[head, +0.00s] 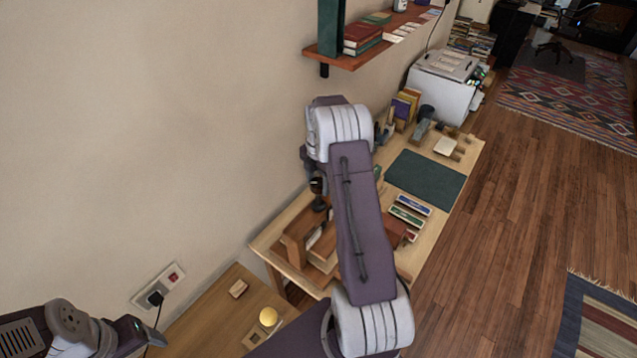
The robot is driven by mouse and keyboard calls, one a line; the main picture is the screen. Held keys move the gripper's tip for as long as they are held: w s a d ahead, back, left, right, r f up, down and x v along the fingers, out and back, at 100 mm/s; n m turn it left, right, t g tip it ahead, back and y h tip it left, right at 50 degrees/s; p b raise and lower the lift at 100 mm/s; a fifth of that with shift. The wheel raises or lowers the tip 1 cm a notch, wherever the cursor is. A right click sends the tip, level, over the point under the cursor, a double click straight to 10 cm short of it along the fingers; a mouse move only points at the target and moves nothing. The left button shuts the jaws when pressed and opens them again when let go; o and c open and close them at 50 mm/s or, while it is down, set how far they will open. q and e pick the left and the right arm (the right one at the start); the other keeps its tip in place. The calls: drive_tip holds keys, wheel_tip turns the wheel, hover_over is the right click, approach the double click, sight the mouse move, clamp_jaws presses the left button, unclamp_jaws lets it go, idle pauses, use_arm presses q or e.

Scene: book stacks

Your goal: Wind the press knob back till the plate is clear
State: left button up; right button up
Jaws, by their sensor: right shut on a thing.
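My right arm rises from the bottom centre and bends over the wooden workbench (462,160). Its far end comes down on the left side, near the wall. My right gripper (317,186) is small, dark and partly hidden there. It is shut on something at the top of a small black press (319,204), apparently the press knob. The knob itself cannot be made out. The plate and whatever lies under it are hidden by the arm or too small to tell. Part of my left arm shows at the lower left; its gripper does not show.
A wooden tray (292,250) lies by the press. A green mat (425,179) and several coloured boxes (408,216) are to the right. A shelf (352,60) hangs above. A lower table (215,310) bears a yellow round thing (268,317).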

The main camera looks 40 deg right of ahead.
sight(319, 183)
drive_tip(key=shift+s+a+f+n, duration=0.15)
drive_tip(key=shift+s+f+n, duration=0.1)
drive_tip(key=shift+n, duration=0.45)
drive_tip(key=o, duration=1.4)
drive_tip(key=shift+w, duration=0.1)
drive_tip(key=shift+c, duration=0.2)
drive_tip(key=shift+w, duration=0.1)
drive_tip(key=shift+r, duration=0.1)
drive_tip(key=shift+d+r, duration=0.2)
wheel_tip(319, 183, up, 9)
drive_tip(key=shift+f+b, duration=0.2)
drive_tip(key=shift+b, duration=0.55)
